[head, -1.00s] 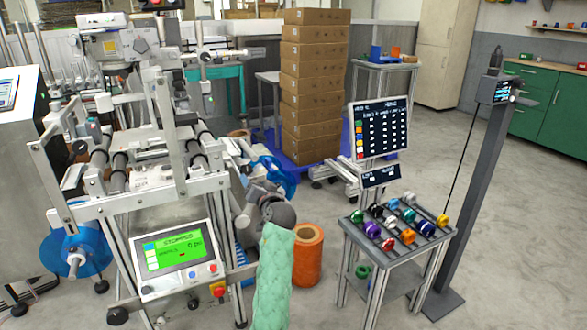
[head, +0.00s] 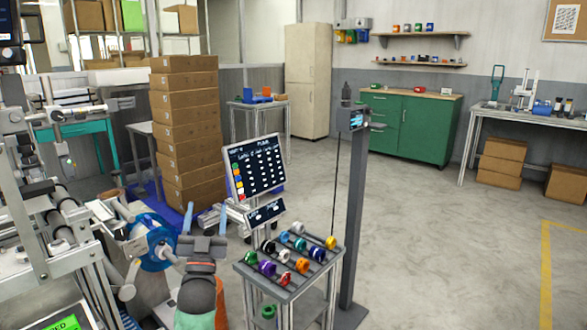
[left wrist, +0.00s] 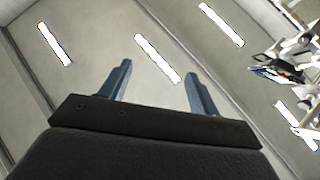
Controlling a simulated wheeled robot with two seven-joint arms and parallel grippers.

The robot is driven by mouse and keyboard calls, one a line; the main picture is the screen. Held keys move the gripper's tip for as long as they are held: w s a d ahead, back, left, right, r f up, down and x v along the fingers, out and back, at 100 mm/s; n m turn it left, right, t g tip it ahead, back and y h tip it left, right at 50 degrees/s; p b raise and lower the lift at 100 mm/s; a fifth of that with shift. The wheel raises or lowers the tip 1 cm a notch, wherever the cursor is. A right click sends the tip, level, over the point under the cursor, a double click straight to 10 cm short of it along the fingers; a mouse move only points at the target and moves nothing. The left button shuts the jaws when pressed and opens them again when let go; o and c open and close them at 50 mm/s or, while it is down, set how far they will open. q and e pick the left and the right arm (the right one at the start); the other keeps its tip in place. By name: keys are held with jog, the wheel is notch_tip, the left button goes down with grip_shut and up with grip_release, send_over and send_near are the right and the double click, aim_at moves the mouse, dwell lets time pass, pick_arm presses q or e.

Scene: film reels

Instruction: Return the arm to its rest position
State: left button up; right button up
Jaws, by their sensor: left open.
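My left gripper (head: 206,219) shows low in the head view, left of the small reel stand. Its two blue fingers point up and stand well apart, with nothing between them. In the left wrist view the same gripper (left wrist: 158,82) is open and empty, with the ceiling and its strip lights behind. My left arm (head: 197,295) comes up from the bottom edge of the head view. My right gripper is in neither view.
The reel stand (head: 284,285) holds several coloured reels (head: 285,264), with a display board (head: 254,167) behind. A grey post (head: 352,220) stands to its right. The machine (head: 55,235) is at left, and stacked boxes (head: 187,130) are behind. Open floor (head: 440,240) lies to the right.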

pick_arm(q)
jog(key=s+d+f+g+h, duration=0.2)
jog(key=s+d+f, duration=0.3)
jog(key=s+f, duration=0.45)
jog(key=s+d+f+g+h, duration=0.2)
jog(key=s+d+f, duration=0.4)
jog(key=s+f, duration=0.3)
jog(key=s+d+f+g+h, duration=0.1)
jog(key=s+d+f+h, duration=0.3)
jog(key=s+f, duration=0.55)
jog(key=s+a+r+g+y+p, duration=0.2)
jog(key=s+a+g+y+p, duration=0.1)
jog(key=s+g+p, duration=0.5)
jog(key=s+a+r+g+y+p, duration=0.3)
jog(key=s+g+p, duration=0.4)
jog(key=g+p, duration=0.4)
jog(key=a+p, duration=0.1)
jog(key=p, duration=0.2)
jog(key=shift+s+a+g+p, duration=0.3)
jog(key=shift+s+a+p, duration=0.1)
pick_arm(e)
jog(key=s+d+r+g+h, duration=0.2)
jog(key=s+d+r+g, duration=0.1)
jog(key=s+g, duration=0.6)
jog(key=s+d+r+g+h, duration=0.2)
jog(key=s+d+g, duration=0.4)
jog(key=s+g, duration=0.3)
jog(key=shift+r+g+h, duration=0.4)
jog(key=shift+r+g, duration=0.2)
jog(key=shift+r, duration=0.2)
